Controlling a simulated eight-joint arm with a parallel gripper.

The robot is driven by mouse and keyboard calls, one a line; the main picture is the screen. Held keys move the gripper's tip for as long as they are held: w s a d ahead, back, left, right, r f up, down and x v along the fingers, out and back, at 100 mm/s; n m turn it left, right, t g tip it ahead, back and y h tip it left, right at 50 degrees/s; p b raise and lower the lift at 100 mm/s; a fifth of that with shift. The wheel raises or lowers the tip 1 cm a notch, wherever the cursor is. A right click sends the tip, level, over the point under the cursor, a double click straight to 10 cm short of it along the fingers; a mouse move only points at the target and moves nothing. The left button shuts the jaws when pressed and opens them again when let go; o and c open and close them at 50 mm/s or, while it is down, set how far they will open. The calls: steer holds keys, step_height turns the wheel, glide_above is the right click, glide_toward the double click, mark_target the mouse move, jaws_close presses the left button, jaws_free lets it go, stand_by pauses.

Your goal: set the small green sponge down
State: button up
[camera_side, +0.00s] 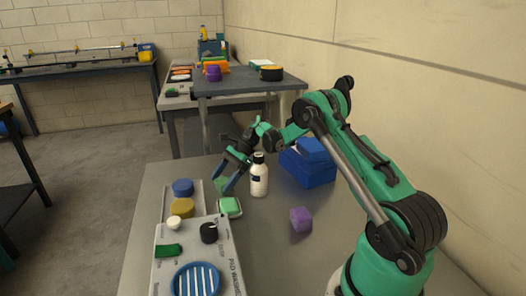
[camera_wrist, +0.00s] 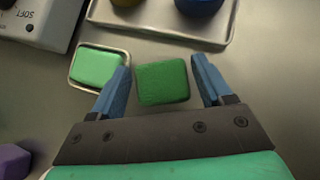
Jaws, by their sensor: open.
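A small dark green sponge (camera_wrist: 163,83) lies between the two blue fingers of my gripper (camera_wrist: 165,85) in the wrist view. A gap shows on each side of it, so the fingers do not hold it. In the side view my gripper (camera_side: 229,184) points down with its fingers low over the bench, and the sponge (camera_side: 221,183) shows partly behind them. It looks to be on the bench top, but its underside is hidden. A lighter green block (camera_side: 230,204) sits in a small metal dish, just left of my gripper in the wrist view (camera_wrist: 97,66).
A white bottle (camera_side: 259,178) stands close to the right of my gripper. A blue bin (camera_side: 307,168) is behind it. A tray (camera_side: 196,186) with round pads and a pad washer (camera_side: 232,262) are at left. A purple block (camera_side: 300,219) lies on otherwise clear bench at right.

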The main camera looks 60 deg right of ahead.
steer(key=v, duration=1.2)
steer(key=s+a+r+n+h, duration=0.1)
steer(key=a+r+n+h, duration=0.2)
steer(key=a+n, duration=0.35)
steer(key=s+a+r+n+h, duration=0.15)
steer(key=a+r+n, duration=0.25)
steer(key=a, duration=0.5)
steer(key=s+a+f+n+t+h, duration=0.3)
steer(key=s+a+n, duration=0.4)
steer(key=n, duration=0.5)
steer(key=shift+s+a+f+t+h, duration=0.15)
steer(key=shift+s+a+t+h, duration=0.2)
steer(key=shift+s, duration=0.2)
